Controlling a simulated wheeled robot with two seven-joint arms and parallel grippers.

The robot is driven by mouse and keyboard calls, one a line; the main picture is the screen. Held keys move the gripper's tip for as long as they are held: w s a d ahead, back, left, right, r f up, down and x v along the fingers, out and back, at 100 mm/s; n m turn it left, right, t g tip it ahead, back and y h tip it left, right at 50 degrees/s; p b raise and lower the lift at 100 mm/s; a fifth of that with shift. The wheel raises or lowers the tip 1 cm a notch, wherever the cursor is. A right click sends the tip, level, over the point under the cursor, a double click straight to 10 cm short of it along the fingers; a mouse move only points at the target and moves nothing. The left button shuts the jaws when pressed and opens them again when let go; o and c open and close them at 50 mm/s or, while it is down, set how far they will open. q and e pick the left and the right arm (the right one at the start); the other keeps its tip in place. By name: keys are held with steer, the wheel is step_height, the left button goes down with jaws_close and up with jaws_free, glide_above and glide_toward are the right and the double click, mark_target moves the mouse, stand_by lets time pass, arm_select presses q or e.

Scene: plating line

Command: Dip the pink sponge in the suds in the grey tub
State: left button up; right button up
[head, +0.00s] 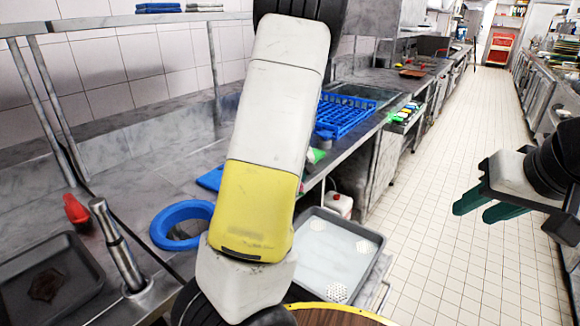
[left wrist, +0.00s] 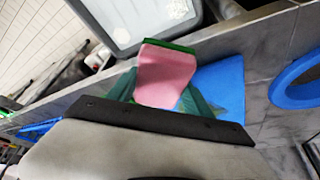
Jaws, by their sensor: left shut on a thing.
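The pink sponge (left wrist: 165,75), with a green layer along one edge, is between the green fingers of my left gripper (left wrist: 163,96) in the left wrist view. That gripper is shut on it. The grey tub (head: 352,224) shows in the head view, low beside the counter, with pale liquid and several white suds patches (head: 337,292). Part of the tub (left wrist: 118,46) also shows beyond the sponge in the left wrist view. My left arm hides the tub's left side in the head view. My right gripper (head: 475,211) is open and empty at the right, over the aisle.
A blue ring (head: 180,226) and a blue cloth (left wrist: 222,84) lie on the counter. A dark tray (head: 48,282), a metal post (head: 117,245) and a red object (head: 76,209) are at the left. A blue rack (head: 345,116) stands farther back. The tiled aisle (head: 460,150) is clear.

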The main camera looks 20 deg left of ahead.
arm_select(q)
steer(key=s+d+f+m+h, duration=0.1)
steer(key=s+d+m+h, duration=0.1)
steer(key=d+m, duration=0.5)
steer(key=d, duration=0.4)
steer(key=shift+s+d+f+t+h, duration=0.2)
steer(key=shift+s+d+t+h, duration=0.1)
steer(key=shift+s, duration=0.05)
